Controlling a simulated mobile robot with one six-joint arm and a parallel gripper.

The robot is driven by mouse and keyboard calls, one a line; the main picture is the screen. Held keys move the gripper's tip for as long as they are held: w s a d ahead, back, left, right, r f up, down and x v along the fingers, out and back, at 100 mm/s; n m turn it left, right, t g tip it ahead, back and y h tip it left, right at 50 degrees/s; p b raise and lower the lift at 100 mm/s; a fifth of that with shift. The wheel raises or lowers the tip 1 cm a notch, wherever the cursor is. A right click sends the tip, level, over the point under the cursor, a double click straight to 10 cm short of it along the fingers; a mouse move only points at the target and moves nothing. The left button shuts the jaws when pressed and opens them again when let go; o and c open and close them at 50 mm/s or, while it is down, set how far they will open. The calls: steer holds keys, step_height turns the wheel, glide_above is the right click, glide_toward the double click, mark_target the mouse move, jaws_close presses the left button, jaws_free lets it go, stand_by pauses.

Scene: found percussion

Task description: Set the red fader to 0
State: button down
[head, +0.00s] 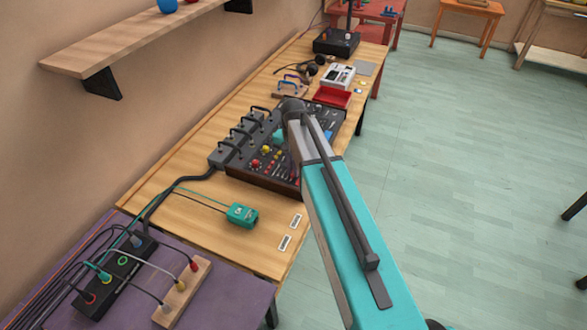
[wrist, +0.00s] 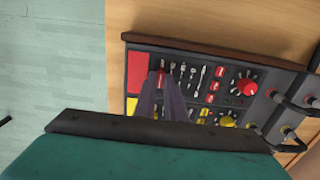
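The dark mixer panel (head: 240,167) stands on the wooden bench in the head view. In the wrist view its panel (wrist: 208,62) shows a row of faders, red and yellow knobs, and a large red pad (wrist: 138,72). A red fader cap (wrist: 161,77) is beside that pad, at the left end of the fader row. My gripper (wrist: 161,82) points down at the panel, with its two grey fingertips at the red cap. They look close on either side of it, but I cannot tell whether they touch it. The fingers hide part of the slot and its scale. In the head view my arm hides the fingers.
Several cables with plugs (wrist: 288,103) rise along the mixer's far side. A teal box (head: 242,214) and two small labels lie on the bench nearer me. A red tray (head: 332,97) sits beyond the mixer.

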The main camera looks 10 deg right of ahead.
mark_target(280, 171)
steer(key=shift+w, duration=0.1)
steer(key=shift+w+a+b, duration=0.3)
steer(key=shift+w+a, duration=0.45)
steer(key=shift+a, duration=0.35)
steer(key=shift+w+a+b, duration=0.25)
steer(key=shift+w+a, duration=0.5)
steer(key=shift+a, duration=0.3)
steer(key=c, duration=1.8)
jaws_free()
steer(key=shift+r, duration=0.1)
steer(key=shift+r+b, duration=1.9)
steer(key=shift+r, duration=4.9)
steer(key=shift+r, duration=0.15)
